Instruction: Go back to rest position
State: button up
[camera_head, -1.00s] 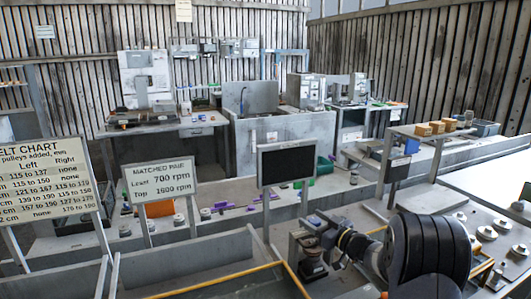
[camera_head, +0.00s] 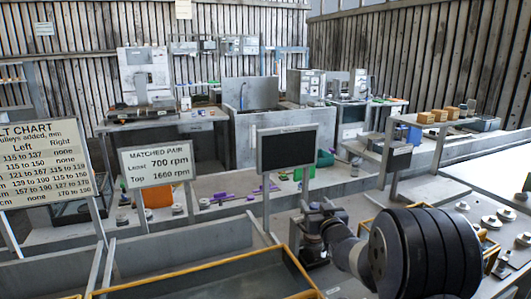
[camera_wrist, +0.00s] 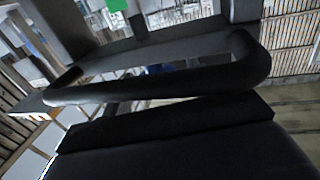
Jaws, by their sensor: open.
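My gripper (camera_wrist: 160,75) shows in the wrist view as dark parts close to the lens, and it is open with nothing seen held in it. A dark rounded bar crosses that view, with a broad dark block below it. In the head view my arm is at the lower right, with a large black ribbed part and a grey link reaching left. The fingertips cannot be made out in the head view.
A yellow-rimmed tray (camera_head: 205,292) lies at the front. A dark monitor (camera_head: 287,150) and a matched-pair sign (camera_head: 157,165) stand behind it; a belt chart (camera_head: 45,165) is at left. Metal discs (camera_head: 490,221) lie on the right bench. Small boxes (camera_head: 440,115) sit on a shelf.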

jog(key=shift+m+h, duration=0.5)
jog(key=shift+h, duration=0.3)
jog(key=s+d+b, duration=0.1)
jog(key=s+b, duration=0.1)
jog(key=s, duration=0.8)
jog(key=shift+b, duration=0.35)
jog(key=shift+d, duration=0.1)
